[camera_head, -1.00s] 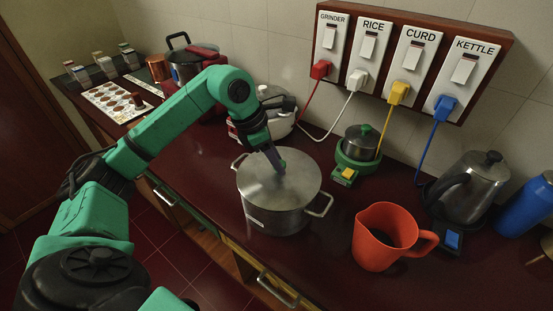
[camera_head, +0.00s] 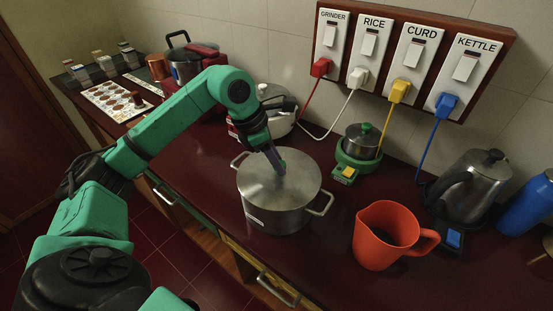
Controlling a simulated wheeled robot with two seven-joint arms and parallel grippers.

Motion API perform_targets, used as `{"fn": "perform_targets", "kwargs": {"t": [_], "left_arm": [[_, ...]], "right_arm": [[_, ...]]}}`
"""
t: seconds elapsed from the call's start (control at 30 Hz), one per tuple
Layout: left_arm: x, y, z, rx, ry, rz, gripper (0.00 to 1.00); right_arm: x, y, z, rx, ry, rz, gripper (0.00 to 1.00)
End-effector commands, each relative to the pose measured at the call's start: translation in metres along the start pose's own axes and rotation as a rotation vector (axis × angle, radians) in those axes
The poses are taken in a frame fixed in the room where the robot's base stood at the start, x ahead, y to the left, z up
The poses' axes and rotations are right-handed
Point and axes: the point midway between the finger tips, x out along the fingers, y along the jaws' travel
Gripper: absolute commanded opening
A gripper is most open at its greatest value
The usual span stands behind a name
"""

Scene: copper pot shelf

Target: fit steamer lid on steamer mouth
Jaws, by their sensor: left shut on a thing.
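The steamer (camera_head: 277,215) is a wide silver pot with two side handles, standing on the dark red counter. Its flat silver lid (camera_head: 300,185) lies over the mouth and looks level; I cannot tell whether the rim is fully seated. My left gripper (camera_head: 279,168) reaches down from the upper left over the middle of the lid. It is shut on the lid's knob, which its fingers mostly hide. My right gripper is not in view.
An orange-red jug (camera_head: 380,238) stands to the right of the steamer. A kettle (camera_head: 468,188) and a blue bottle (camera_head: 528,203) stand at the right.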

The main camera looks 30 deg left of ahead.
Motion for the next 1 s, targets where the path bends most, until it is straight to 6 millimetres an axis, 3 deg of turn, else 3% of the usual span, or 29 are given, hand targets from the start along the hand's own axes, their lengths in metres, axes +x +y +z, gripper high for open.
{"fn": "perform_targets", "kwargs": {"t": [0.23,0.27,0.3,0.33,0.73,0.87,1.0], "left_arm": [[0.003,0.0,-0.001,0.0,-0.001,0.001,0.0],[0.003,0.0,-0.001,0.0,-0.001,0.001,0.52],[0.002,0.0,-0.001,0.0,-0.001,0.001,0.67],[0.002,0.0,-0.001,0.0,-0.001,0.001,0.75],[-0.004,0.001,-0.001,0.0,-0.001,0.003,0.75],[-0.028,0.001,-0.001,0.0,-0.003,0.005,0.75],[-0.07,0.001,0.0,0.0,-0.005,0.006,0.75]], "right_arm": [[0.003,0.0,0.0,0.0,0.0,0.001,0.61],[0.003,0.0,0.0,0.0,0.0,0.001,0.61],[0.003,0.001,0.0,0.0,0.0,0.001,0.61],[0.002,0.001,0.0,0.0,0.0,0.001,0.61],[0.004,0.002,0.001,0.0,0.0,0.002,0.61],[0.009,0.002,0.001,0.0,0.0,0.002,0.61],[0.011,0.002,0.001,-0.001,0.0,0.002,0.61]]}}
